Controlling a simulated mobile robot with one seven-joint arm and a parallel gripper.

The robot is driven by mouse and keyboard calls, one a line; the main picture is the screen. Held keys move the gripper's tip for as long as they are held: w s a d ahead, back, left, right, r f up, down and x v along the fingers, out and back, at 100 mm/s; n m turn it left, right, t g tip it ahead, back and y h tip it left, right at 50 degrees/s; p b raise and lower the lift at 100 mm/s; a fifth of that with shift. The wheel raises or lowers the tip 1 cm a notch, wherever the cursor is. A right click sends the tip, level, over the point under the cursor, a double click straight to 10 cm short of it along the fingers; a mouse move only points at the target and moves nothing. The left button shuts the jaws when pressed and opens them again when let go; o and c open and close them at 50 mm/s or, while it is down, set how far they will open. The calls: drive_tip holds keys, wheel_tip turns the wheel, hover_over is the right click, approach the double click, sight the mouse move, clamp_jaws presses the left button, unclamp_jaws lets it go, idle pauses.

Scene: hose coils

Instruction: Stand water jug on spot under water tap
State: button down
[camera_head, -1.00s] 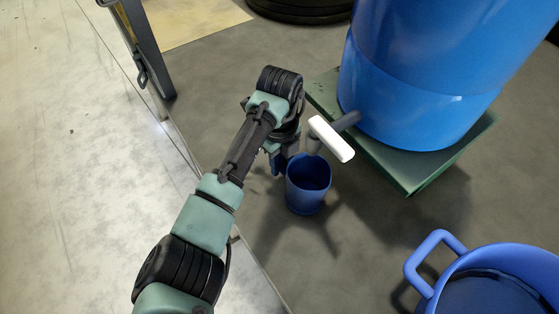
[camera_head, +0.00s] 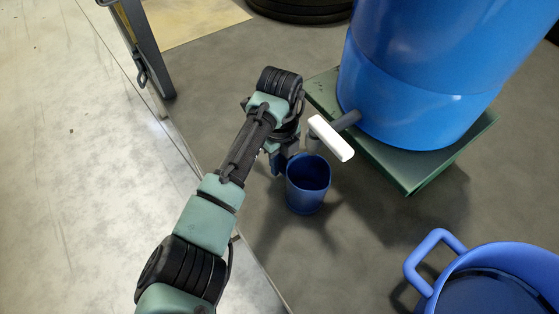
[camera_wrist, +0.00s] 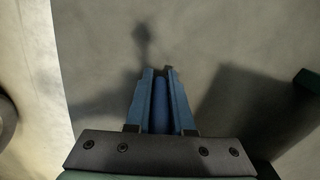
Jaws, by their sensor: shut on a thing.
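A dark blue water jug (camera_head: 307,187) stands upright, its open top showing, just below and slightly left of the water tap (camera_head: 332,138) in the head view. The tap has a white handle and a grey pipe from the large blue barrel (camera_head: 420,75). My gripper (camera_head: 279,160) is at the jug's left side, mostly hidden by my own wrist. In the wrist view my gripper (camera_wrist: 161,75) is shut on a narrow blue part, the jug's handle (camera_wrist: 161,105). The marked spot is not visible. Whether the jug's base touches the floor is hard to tell.
The barrel rests on a green stand (camera_head: 405,175). A blue bucket-like tub with a handle (camera_head: 480,275) is at the lower right. A black tyre (camera_head: 300,8) and a dark post (camera_head: 140,45) are at the back. Grey floor is clear below the jug.

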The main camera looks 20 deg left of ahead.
drive_tip(key=shift+f, duration=0.35)
drive_tip(key=c, duration=0.7)
unclamp_jaws()
drive_tip(key=shift+r, duration=0.15)
drive_tip(key=shift+r+p, duration=3.25)
drive_tip(key=shift+r, duration=0.65)
